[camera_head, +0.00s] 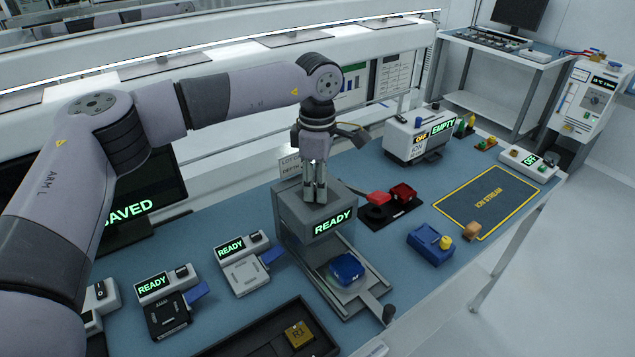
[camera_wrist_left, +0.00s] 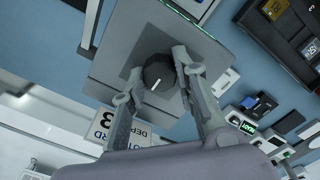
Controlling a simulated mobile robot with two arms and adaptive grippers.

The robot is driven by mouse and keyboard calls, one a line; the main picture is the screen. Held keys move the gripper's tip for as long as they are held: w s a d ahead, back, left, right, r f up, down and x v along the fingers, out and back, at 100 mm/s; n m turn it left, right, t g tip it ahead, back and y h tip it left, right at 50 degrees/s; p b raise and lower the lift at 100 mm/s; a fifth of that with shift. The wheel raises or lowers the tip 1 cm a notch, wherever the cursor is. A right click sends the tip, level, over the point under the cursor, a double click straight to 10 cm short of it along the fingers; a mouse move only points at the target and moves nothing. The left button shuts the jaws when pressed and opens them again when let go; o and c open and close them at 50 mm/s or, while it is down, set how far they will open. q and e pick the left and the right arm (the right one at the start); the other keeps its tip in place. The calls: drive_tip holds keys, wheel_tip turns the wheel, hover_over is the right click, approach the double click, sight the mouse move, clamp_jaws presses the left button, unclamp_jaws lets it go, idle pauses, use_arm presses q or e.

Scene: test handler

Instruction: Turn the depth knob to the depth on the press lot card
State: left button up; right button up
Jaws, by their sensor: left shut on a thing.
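The depth knob (camera_wrist_left: 157,74) is black and round with a white pointer line, on top of the grey press (camera_head: 345,205) whose display reads READY. My left gripper (camera_head: 315,194) comes down from above and is shut on the knob, a finger on each side. In the head view the fingers hide the knob. The press lot card (camera_head: 290,165) stands behind the press, mostly hidden by my gripper. My right gripper is not in view.
A blue part (camera_head: 347,268) sits on the press's lower slide. Two READY fixtures (camera_head: 242,272) stand left, and a dark tray (camera_head: 262,337) lies in front. Red and black parts (camera_head: 390,200), a blue block (camera_head: 428,245) and a yellow-edged mat (camera_head: 490,200) lie right.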

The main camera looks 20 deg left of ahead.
use_arm(q)
clamp_jaws()
drive_tip(key=shift+m, duration=0.3)
drive_tip(key=m+b, duration=0.1)
drive_tip(key=m, duration=0.2)
drive_tip(key=shift+m+b, duration=0.85)
drive_tip(key=shift+m, duration=1.75)
drive_tip(key=shift+r, duration=0.1)
drive_tip(key=o, duration=0.6)
unclamp_jaws()
drive_tip(key=shift+o, duration=0.2)
